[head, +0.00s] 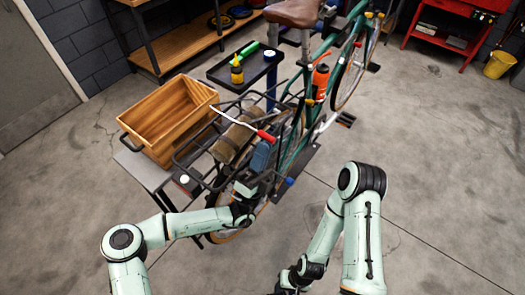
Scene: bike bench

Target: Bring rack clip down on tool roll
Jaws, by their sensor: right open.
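The brown tool roll (229,146) lies on the black wire rear rack (184,158) of the green bicycle. The rack clip (236,122) is a thin pale bar with a red grip (266,136) at its right end. It crosses over the far part of the roll; I cannot tell whether it touches it. My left gripper (256,178) is at the near end of the rack, below the red grip and beside a blue-grey object (261,155). Its fingers are too small and dark to read. My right gripper (283,288) is open, low at the bottom edge and partly cut off, away from the rack.
A wooden crate (150,123) stands on a grey table left of the rack. A black tray (222,71) with a yellow bottle (236,72) is behind it. An orange bottle (320,80) is on the bicycle frame.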

